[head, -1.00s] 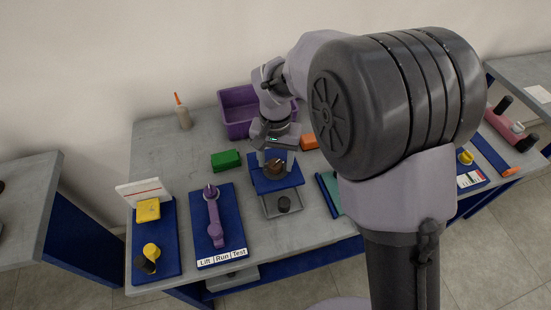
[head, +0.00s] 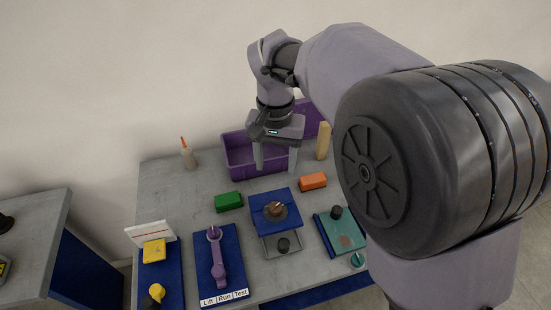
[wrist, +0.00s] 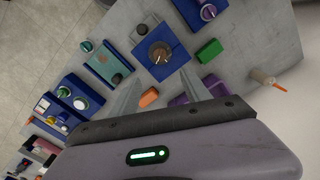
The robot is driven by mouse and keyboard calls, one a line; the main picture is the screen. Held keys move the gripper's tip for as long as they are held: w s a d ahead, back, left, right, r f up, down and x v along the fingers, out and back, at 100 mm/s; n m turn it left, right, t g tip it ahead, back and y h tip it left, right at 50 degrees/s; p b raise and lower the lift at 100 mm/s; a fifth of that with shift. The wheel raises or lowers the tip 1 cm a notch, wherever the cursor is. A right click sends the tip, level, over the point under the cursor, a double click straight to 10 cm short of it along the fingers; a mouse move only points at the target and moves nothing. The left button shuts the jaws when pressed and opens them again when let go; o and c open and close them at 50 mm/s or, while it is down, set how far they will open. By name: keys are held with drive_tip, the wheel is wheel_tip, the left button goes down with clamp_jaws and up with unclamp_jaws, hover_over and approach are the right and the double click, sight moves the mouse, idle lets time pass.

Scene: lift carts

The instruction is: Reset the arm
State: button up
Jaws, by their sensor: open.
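My gripper (head: 275,160) is open and empty. In the head view it hangs in front of the purple bin (head: 238,150), above the table and behind the blue lift cart (head: 287,196) with its brown knob (head: 274,209). In the wrist view the two fingers (wrist: 157,92) point toward the same blue cart (wrist: 172,68), well apart from its brown knob (wrist: 159,52). My arm covers the right part of the head view.
A green block (head: 229,201) and an orange block (head: 313,181) lie near the blue cart. A purple-handled panel (head: 235,262), a teal panel (head: 345,243), a glue bottle (head: 189,158) and a tan upright block (head: 323,141) also stand on the grey table (head: 165,188).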

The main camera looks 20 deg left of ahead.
drive_tip(key=s+d+r+m+t+y+b, duration=0.1)
drive_tip(key=s+d+r+m+t+b, duration=0.15)
drive_tip(key=s+d, duration=0.45)
drive_tip(key=s+d+r+m+t+y+b, duration=0.1)
drive_tip(key=s+d+b, duration=0.2)
drive_tip(key=d, duration=0.8)
drive_tip(key=s+d+f+m+t+b, duration=0.1)
drive_tip(key=s+d+f+t+b, duration=0.1)
drive_tip(key=s+d+f, duration=0.2)
drive_tip(key=s, duration=0.3)
drive_tip(key=shift+s+d+f+m, duration=0.2)
drive_tip(key=shift+s+d+m, duration=0.15)
drive_tip(key=shift+d, duration=0.05)
